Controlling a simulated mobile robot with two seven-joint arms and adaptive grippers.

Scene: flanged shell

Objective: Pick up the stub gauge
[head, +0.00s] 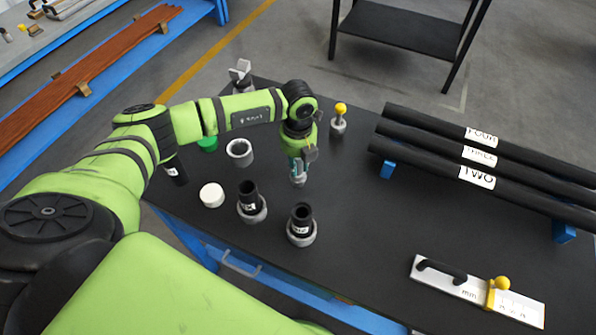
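A flat white gauge (460,289) marked "mm" lies on the black table at the lower right; it appears to be the stub gauge. It has a black handle and a yellow block with a round yellow knob. My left gripper (298,180) points down over the middle of the table, well to the upper left of the gauge and apart from it. Its fingertips are small here, and I cannot tell whether they are open or shut. My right gripper is not in view.
Black tubes stand in grey rings (302,235) below my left gripper. A white disc (211,195), an empty grey ring (240,150) and a yellow-knobbed piece (339,121) stand nearby. Long black bars (440,150) rest on blue supports. Table between gripper and gauge looks clear.

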